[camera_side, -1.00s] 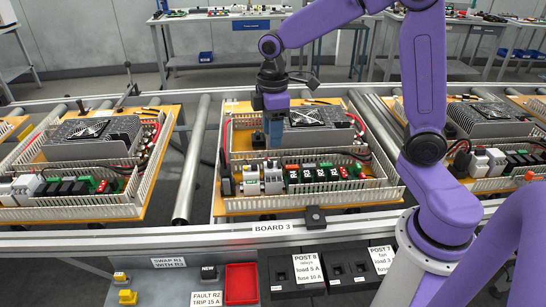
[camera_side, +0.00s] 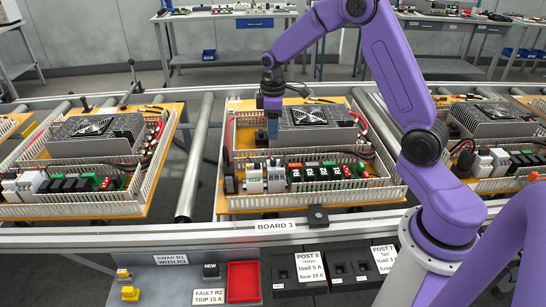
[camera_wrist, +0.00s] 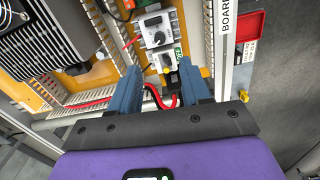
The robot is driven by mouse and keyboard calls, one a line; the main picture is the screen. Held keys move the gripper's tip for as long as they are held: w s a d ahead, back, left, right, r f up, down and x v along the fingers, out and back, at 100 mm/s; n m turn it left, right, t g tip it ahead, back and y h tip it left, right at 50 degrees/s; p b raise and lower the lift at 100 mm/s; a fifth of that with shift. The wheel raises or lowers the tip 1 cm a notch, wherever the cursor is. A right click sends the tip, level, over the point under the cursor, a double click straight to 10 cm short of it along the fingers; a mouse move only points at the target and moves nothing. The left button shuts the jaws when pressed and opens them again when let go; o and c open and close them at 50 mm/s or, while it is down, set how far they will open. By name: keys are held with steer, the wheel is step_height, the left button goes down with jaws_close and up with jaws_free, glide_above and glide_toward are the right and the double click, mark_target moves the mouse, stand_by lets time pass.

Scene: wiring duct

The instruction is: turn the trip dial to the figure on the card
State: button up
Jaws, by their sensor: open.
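A card reading "FAULT R2 TRIP 15 A" (camera_side: 210,297) lies on the grey shelf at the front. White modules (camera_side: 275,180) stand at the left end of the component row on the board labelled BOARD 3. In the wrist view a white module carries a dark round dial (camera_wrist: 154,22); its figures are too small to read. My gripper (camera_wrist: 158,66) is open, its two blue fingers apart with nothing between them. The dial lies beyond the fingertips in that view. In the side view my gripper (camera_side: 272,138) hangs over the board behind the white modules.
A grey heatsink with a fan (camera_side: 316,124) stands right of my gripper. Slotted white duct walls (camera_side: 300,205) border the component row. Red and black wires (camera_wrist: 172,100) run near my fingers. A red tray (camera_side: 243,282) and dark fuse holders sit at the front.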

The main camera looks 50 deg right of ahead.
mark_target(273, 160)
step_height(273, 160, down, 11)
steer(key=shift+f, duration=0.2)
steer(key=shift+c, duration=0.3)
jaws_close()
